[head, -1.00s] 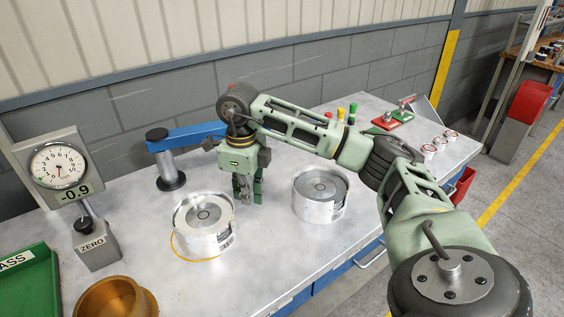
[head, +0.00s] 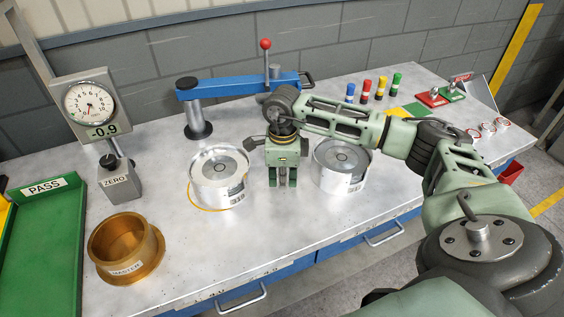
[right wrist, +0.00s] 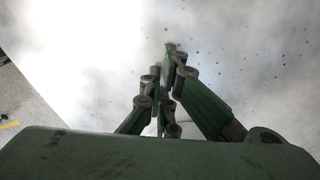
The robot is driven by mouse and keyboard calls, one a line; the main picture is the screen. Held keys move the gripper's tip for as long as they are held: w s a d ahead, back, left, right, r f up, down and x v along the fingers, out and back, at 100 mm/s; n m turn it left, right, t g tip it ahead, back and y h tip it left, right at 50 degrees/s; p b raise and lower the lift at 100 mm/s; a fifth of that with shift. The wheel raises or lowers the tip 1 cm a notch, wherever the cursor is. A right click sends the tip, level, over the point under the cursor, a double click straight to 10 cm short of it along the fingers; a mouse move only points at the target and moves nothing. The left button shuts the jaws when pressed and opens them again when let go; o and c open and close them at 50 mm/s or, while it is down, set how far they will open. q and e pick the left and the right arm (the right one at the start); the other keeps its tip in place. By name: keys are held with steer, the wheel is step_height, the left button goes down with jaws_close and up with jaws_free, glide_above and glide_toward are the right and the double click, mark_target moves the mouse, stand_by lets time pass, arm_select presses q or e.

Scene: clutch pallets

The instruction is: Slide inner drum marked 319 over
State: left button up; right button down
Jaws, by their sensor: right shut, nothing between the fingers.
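Two silver metal drums stand upright on the bench: the left drum (head: 219,172) and the right drum (head: 341,165). Each has a printed label on its side, too small to read, so I cannot tell which is marked 319. A thin yellow ring shows around the foot of the left drum. My right gripper (head: 282,184) points down between the drums, shut and empty. Its fingertips also meet in the right wrist view (right wrist: 170,48), above bare bench surface. Whether it touches the right drum cannot be told. My left gripper is out of view.
A dial gauge (head: 90,105) on a stand is at the left. The brass MASTER ring (head: 125,248) and green PASS tray (head: 45,240) are front left. A blue clamp arm (head: 240,87) stands behind the drums. The bench (head: 270,235) in front is clear.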

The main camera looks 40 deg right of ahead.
mark_target(262, 189)
steer(key=w+a, duration=0.1)
steer(key=w+a+p, duration=0.1)
steer(key=a, duration=0.1)
steer(key=shift+w+r, duration=0.15)
steer(key=shift+w+a, duration=0.15)
steer(key=shift+w, duration=0.05)
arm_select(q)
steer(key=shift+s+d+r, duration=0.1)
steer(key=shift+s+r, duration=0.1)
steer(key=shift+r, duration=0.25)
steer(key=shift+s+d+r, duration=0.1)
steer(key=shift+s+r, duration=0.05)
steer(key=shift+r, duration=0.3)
arm_select(e)
steer(key=shift+w+a+f+b, duration=0.25)
steer(key=shift+a+b, duration=0.1)
steer(key=shift+w+a, duration=0.15)
steer(key=shift+a, duration=0.1)
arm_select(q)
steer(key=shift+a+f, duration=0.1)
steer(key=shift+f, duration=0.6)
arm_select(e)
steer(key=shift+w+a+r, duration=0.1)
steer(key=shift+r, duration=0.1)
